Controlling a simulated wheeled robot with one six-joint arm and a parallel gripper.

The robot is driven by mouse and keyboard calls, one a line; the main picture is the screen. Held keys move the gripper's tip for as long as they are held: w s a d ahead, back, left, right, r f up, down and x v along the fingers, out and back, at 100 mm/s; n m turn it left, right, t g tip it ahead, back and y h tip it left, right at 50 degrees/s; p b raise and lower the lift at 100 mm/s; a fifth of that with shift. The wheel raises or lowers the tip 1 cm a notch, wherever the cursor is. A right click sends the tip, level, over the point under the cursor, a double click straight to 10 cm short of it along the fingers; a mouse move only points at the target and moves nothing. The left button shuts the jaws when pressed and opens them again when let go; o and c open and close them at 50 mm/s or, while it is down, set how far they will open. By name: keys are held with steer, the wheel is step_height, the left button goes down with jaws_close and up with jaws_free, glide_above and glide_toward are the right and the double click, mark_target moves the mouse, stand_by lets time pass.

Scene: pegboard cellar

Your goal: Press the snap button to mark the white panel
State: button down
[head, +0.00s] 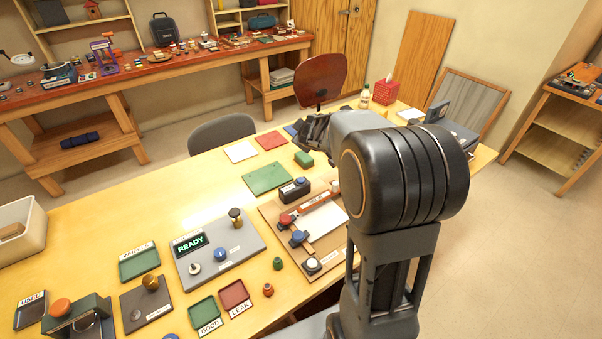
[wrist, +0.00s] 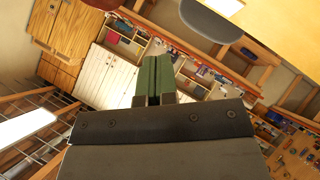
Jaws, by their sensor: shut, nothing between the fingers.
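A brown wooden board (head: 275,212) on the table, left of my arm in the head view, carries a white panel (head: 322,222). Along its left side are a red-topped control (head: 286,219), a blue-topped one (head: 298,237) and a white round button (head: 312,264). Their labels are too small to read, so I cannot tell which is the snap button. My arm hides part of the board's right side. My gripper's green fingers (wrist: 153,80) are together and empty in the wrist view, facing away from the board towards the room. In the head view the fingertips are not clear.
A grey box reading READY (head: 243,246) stands left of the board. A black device (head: 294,190) and a green block (head: 303,159) lie behind it. GOOD (head: 205,314) and LEAK (head: 235,294) trays are in front. A red tissue box (head: 386,91) stands at the back.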

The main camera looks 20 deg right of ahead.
steer(key=w+f+n+y+p, duration=0.2)
steer(key=w+f+n+y, duration=0.1)
steer(key=w+f+n, duration=0.15)
steer(key=n+g+y+p, duration=0.1)
steer(key=n+g+y, duration=0.1)
steer(key=n+y, duration=0.1)
glide_above(300, 180)
step_height(300, 180, down, 7)
steer(key=shift+f, duration=0.15)
steer(key=shift+f, duration=0.2)
step_height(300, 180, down, 6)
steer(key=b, duration=0.9)
steer(key=shift+f, duration=0.25)
steer(key=shift+f+b, duration=0.35)
steer(key=shift+f, duration=0.6)
steer(key=shift+f, duration=0.2)
steer(key=shift+f, duration=0.2)
stand_by(0.3)
stand_by(0.5)
